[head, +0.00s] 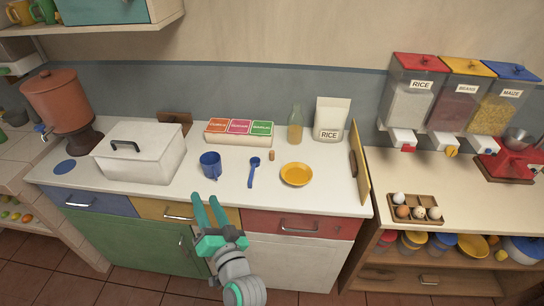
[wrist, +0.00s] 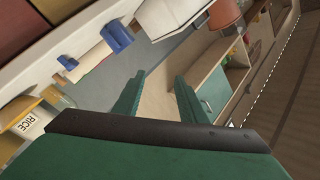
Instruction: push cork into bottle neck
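The bottle (head: 295,126) is clear greenish glass with yellowish contents low inside. It stands upright at the back of the white counter, left of the rice bag. A small brown cylinder, which looks like the cork (head: 271,155), stands on the counter in front and left of the bottle, apart from it. My gripper (head: 206,197) is in front of the counter's front edge, below the blue mug, away from both. Its two green fingers are apart with nothing between them, as the wrist view (wrist: 158,82) also shows.
A blue mug (head: 210,165), blue spoon (head: 254,172) and yellow bowl (head: 296,174) stand along the counter front. A lidded white box (head: 138,160) is at left. A box of colored packets (head: 239,138) and the rice bag (head: 330,119) stand behind. A board (head: 359,170) edges the right.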

